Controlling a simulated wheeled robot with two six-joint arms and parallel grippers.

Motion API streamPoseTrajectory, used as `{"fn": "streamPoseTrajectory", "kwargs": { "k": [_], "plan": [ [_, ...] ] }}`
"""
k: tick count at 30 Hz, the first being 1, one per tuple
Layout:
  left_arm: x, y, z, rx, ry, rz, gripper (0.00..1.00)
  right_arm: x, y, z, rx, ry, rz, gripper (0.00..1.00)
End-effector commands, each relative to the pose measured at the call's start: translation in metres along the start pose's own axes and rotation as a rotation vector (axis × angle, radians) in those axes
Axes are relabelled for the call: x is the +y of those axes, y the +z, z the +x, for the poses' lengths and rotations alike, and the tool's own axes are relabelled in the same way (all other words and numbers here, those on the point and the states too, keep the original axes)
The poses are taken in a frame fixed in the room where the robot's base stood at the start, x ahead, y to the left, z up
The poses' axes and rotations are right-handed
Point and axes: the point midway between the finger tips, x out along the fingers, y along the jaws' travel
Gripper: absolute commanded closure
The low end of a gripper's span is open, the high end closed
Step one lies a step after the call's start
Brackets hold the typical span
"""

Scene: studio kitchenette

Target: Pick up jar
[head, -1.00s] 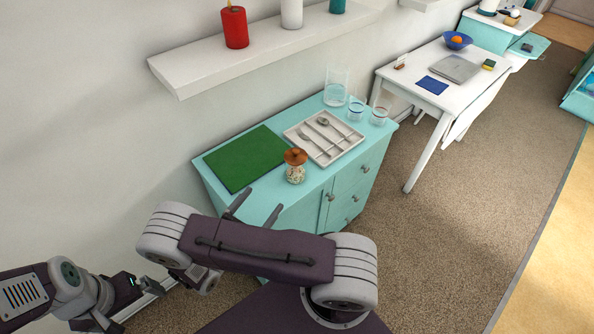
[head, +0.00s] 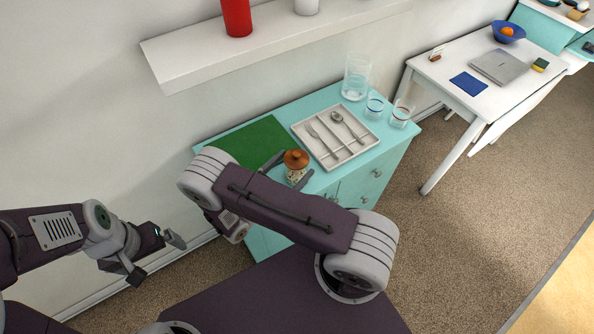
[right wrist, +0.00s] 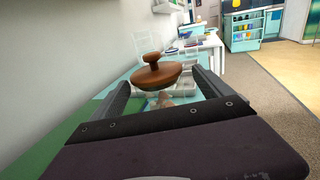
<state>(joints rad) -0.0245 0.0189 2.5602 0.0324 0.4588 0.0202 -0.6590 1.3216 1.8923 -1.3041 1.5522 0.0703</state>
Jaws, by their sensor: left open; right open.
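I cannot tell whether either finger touches the jar. My left gripper (head: 155,258) is open and empty, low at the left, away from the cabinet.
A green board (head: 249,142) lies left of the jar. A cutlery tray (head: 350,157) lies to its right, with a glass pitcher (head: 356,78) and glasses (head: 401,114) beyond. A white shelf (head: 270,42) with candles hangs above. A white table (head: 455,97) stands at the right.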

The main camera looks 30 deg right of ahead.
Motion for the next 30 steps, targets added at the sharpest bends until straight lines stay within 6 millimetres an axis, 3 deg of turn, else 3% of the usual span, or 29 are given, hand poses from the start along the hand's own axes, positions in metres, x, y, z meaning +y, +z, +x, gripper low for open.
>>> {"fn": "streamPoseTrajectory", "kwargs": {
  "k": [3, 12, 19, 28, 29, 30],
  "plan": [
    [0.0, 0.0, -0.002, 0.0, 0.0, 0.0, 0.0, 0.0, -0.001, 0.005, 0.0, -0.001, -0.001, 0.11],
    [0.0, -0.001, -0.013, 0.0, 0.0, 0.0, 0.0, 0.003, -0.006, 0.051, 0.001, -0.002, -0.001, 0.11],
    [0.0, -0.001, -0.012, 0.0, 0.0, 0.0, 0.0, 0.004, -0.007, 0.052, 0.001, 0.002, 0.0, 0.11],
    [0.0, -0.001, -0.012, 0.0, 0.0, 0.0, 0.0, 0.004, -0.007, 0.052, 0.001, 0.001, 0.0, 0.94],
    [0.0, -0.001, -0.012, 0.0, 0.0, 0.0, 0.0, 0.004, -0.007, 0.052, 0.001, 0.001, 0.0, 1.0],
    [0.0, -0.001, -0.012, 0.0, 0.0, 0.0, 0.0, 0.004, -0.006, 0.052, -0.001, 0.001, 0.0, 1.0]
  ]
}}
